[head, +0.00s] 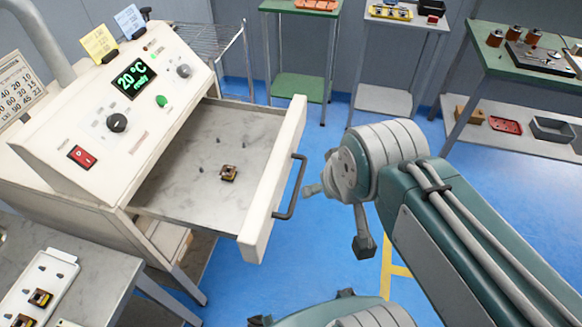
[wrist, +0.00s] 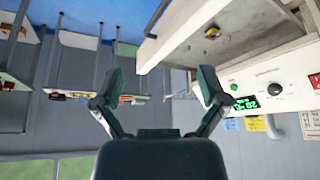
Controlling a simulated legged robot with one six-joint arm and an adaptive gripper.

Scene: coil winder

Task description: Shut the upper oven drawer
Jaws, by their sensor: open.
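The upper oven drawer (head: 205,150) is pulled well out of the white oven (head: 65,150). Its pale front panel (head: 277,185) carries a dark bar handle (head: 293,190). A small copper-and-black coil (head: 228,173) lies on the drawer floor among short pegs. My gripper (head: 338,218) is open and empty, to the right of the handle and apart from it. The wrist view is turned over: my open gripper (wrist: 160,73) has the drawer (wrist: 235,22) and its handle (wrist: 155,18) above it, with the oven panel (wrist: 275,90) at right.
The oven display (head: 133,79) reads 20 °C. A grey table (head: 75,265) with a white coil tray (head: 35,285) stands at lower left. Green-topped and grey stands (head: 300,6) line the back wall. A workbench (head: 515,62) is at upper right. Blue floor is clear beyond the drawer.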

